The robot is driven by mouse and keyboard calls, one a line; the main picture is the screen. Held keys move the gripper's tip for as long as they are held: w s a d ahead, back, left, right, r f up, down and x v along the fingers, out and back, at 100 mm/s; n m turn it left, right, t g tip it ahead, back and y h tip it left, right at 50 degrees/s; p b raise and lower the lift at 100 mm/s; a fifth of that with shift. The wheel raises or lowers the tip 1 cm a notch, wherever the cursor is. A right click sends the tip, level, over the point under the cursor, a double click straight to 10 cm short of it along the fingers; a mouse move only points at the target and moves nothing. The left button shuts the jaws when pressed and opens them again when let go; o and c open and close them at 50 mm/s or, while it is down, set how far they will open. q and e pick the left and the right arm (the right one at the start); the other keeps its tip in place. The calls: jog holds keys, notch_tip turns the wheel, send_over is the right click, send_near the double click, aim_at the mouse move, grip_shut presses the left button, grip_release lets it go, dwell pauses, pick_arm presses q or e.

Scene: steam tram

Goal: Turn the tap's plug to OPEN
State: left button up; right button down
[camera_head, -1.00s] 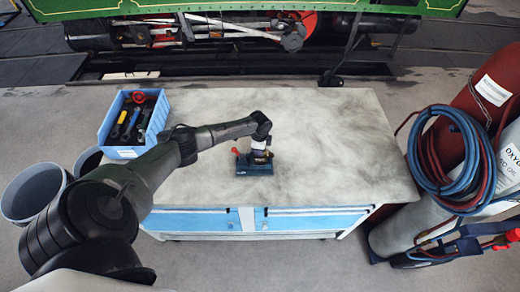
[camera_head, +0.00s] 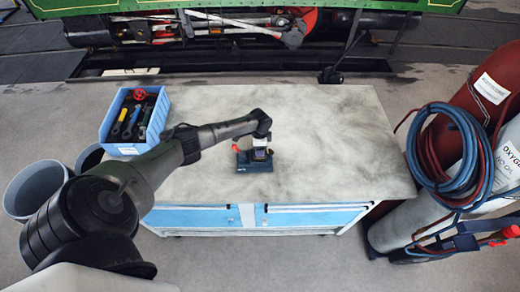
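A small dark blue block, which seems to be the tap's base (camera_head: 243,167), sits on the worktop near its front edge. My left arm comes in from the left and bends down over it. My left gripper (camera_head: 261,152) points down at the right part of the fitting, at or just above it. Its fingers are too small and hidden to tell whether they are open, shut or touching the tap. The tap's plug and any OPEN marking are hidden or too small to read. My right gripper is not in view.
The grey worktop (camera_head: 340,150) is clear to the right. A blue bin (camera_head: 127,149) with tools and a red wheel-shaped part (camera_head: 140,94) stands at its left. A red cylinder and a grey oxygen cylinder with coiled hoses (camera_head: 452,160) stand to the right.

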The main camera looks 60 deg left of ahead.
pick_arm(q)
jog(key=shift+r, duration=0.1)
jog(key=shift+r+p, duration=2.4)
jog(key=shift+r, duration=0.05)
